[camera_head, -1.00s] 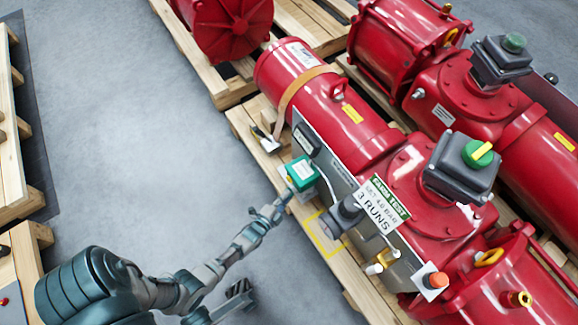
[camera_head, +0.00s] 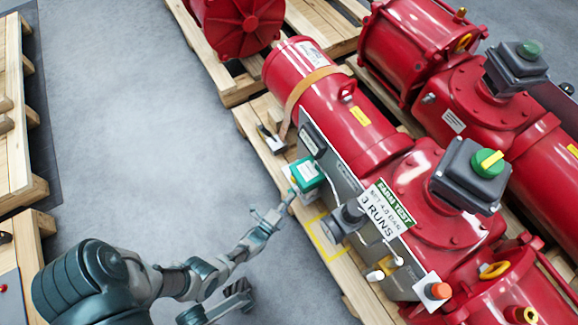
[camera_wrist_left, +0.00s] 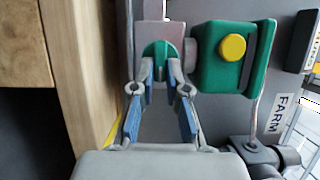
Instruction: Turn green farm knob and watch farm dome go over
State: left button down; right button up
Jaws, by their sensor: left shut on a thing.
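The green farm knob (camera_wrist_left: 157,62) is a small rounded piece on the side of a green box with a round yellow button; the box (camera_wrist_left: 218,72) also shows in the head view (camera_head: 307,174). My left gripper (camera_wrist_left: 160,75) is shut on the knob, with a finger on each side of it. In the head view the left gripper (camera_head: 288,199) reaches the box's lower left side, and the knob is too small to make out. The farm dome (camera_head: 487,164) is green with a yellow bar, on a dark housing atop the red actuator.
A "FARM TEST" sign (camera_head: 385,209) stands right of the box. Red actuators rest on wooden pallets. The grey floor (camera_head: 150,140) at left is clear.

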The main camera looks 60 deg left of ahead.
pick_arm(q)
jog(key=shift+d+f, duration=0.3)
jog(key=shift+d, duration=0.05)
jog(key=c, duration=1.2)
grip_release()
jog(key=shift+a, duration=0.1)
jog(key=shift+r, duration=0.1)
